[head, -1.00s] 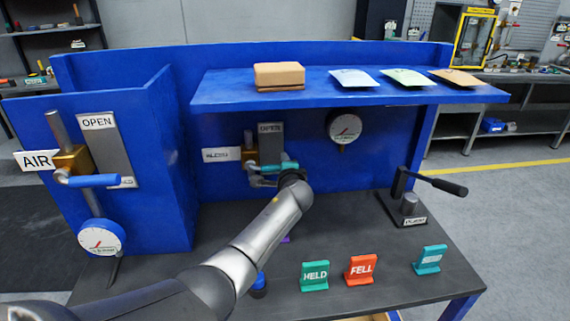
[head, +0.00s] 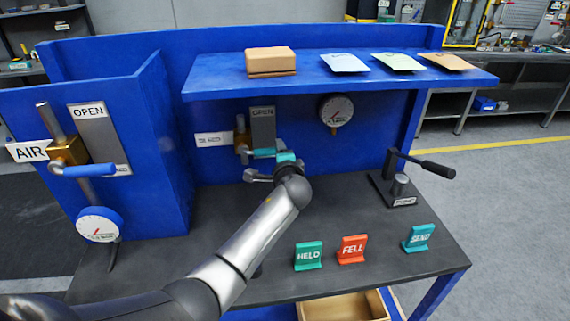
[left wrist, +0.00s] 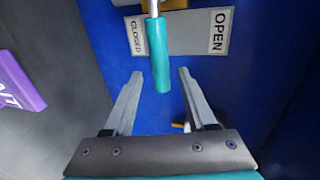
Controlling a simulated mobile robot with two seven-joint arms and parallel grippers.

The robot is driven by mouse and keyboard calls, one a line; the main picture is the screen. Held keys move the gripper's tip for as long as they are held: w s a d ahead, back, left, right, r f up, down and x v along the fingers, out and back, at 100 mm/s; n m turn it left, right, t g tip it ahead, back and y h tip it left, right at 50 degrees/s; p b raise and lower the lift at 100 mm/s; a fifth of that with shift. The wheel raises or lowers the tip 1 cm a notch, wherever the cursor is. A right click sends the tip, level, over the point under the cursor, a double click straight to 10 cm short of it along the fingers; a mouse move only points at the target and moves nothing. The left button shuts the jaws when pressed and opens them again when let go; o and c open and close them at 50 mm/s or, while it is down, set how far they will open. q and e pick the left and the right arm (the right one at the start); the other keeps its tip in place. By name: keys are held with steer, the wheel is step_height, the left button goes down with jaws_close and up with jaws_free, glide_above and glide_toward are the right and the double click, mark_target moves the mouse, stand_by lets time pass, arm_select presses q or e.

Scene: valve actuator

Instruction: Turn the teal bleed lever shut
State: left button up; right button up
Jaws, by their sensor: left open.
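The teal bleed lever (head: 264,153) is on the back panel below the upright OPEN plate (head: 263,125). In the left wrist view the lever (left wrist: 158,55) hangs from a metal stem, with its free end pointing toward my gripper. Its stem lies over the plate, between the CLOSED label (left wrist: 138,37) and the OPEN label (left wrist: 219,32). My left gripper (left wrist: 161,76) is open, its fingers on either side of the lever's end in the picture. I see gaps on both sides; depth is hard to tell. My left forearm and wrist partly hide the lever area in the head view.
A blue-handled AIR valve (head: 88,170) stands on the left panel. A gauge (head: 335,110) hangs right of the lever. The shelf (head: 330,85) overhangs it. HELD (head: 308,256), FELL (head: 352,249) and SEND (head: 418,238) signs stand on the bench, near a black-handled lever (head: 425,165).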

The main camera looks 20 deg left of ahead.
arm_select(q)
steer(key=p+v, duration=0.1)
steer(key=v, duration=0.9)
steer(key=s+f+n+g+h, duration=0.25)
steer(key=s+f, duration=0.25)
steer(key=s, duration=0.3)
steer(key=s+f+n+g+h, duration=0.1)
steer(key=s+f+n+g, duration=0.25)
steer(key=s+f, duration=0.35)
steer(key=s+d+n+g+h, duration=0.2)
steer(key=s+d, duration=0.1)
steer(key=s, duration=0.6)
steer(key=s+d+n+g+h, duration=0.1)
steer(key=s+d+n+h, duration=0.15)
steer(key=s, duration=0.65)
step_height(320, 180, down, 27)
steer(key=s+g+b, duration=0.2)
steer(key=b, duration=0.1)
steer(key=s+a+f+b, duration=0.2)
steer(key=s+f+b, duration=0.1)
steer(key=s+f, duration=1.2)
steer(key=shift+a+m+g, duration=0.2)
steer(key=shift+m+g, duration=0.2)
steer(key=shift+m, duration=0.05)
